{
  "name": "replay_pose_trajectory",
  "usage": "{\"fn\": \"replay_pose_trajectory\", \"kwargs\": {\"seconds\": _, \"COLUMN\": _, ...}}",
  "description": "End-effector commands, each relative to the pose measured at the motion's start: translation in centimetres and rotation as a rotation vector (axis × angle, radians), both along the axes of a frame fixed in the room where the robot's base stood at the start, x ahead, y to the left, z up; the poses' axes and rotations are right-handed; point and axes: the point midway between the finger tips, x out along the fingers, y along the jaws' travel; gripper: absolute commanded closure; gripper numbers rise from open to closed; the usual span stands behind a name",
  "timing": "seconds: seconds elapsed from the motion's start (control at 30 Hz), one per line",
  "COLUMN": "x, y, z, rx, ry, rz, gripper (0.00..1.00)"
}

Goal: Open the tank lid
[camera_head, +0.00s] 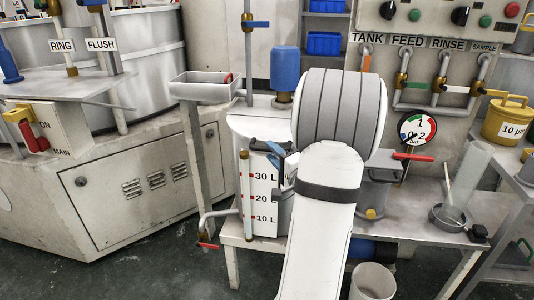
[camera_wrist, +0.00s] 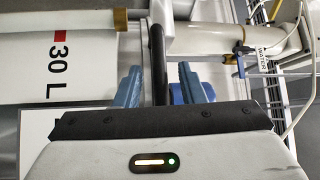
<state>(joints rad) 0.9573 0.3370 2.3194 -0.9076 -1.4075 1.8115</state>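The white tank (camera_head: 262,190) with the 10, 20 and 30 L marks stands left of my arm in the head view. Its 30 L mark shows sideways in the wrist view (camera_wrist: 58,65). Its light top (camera_head: 258,126) looks flat and closed, though my arm hides part of it. My gripper (camera_head: 277,156) is at the tank's upper front, mostly hidden behind my arm. In the wrist view, its blue fingers (camera_wrist: 160,88) are apart, with a black bar (camera_wrist: 157,55), perhaps the lid handle, between them. Gaps show on both sides of the bar.
A blue cylinder (camera_head: 285,70) stands behind the tank top. A brass-ended sight tube (camera_head: 246,195) and a red-handled tap (camera_head: 207,240) are at the tank's left. A grey tray (camera_head: 205,90) stands farther left. A pressure gauge (camera_head: 417,131) is to the right.

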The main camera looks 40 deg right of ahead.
Motion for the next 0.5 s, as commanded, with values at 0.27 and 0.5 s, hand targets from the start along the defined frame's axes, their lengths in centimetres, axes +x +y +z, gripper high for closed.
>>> {"fn": "replay_pose_trajectory", "kwargs": {"seconds": 0.27, "x": 2.2, "y": -0.5, "z": 0.3, "rx": 0.000, "ry": 0.001, "rz": -0.008, "gripper": 0.64}}
{"fn": "replay_pose_trajectory", "kwargs": {"seconds": 0.5, "x": 2.2, "y": -0.6, "z": 0.3, "rx": 0.000, "ry": 0.001, "rz": -0.010, "gripper": 0.64}}
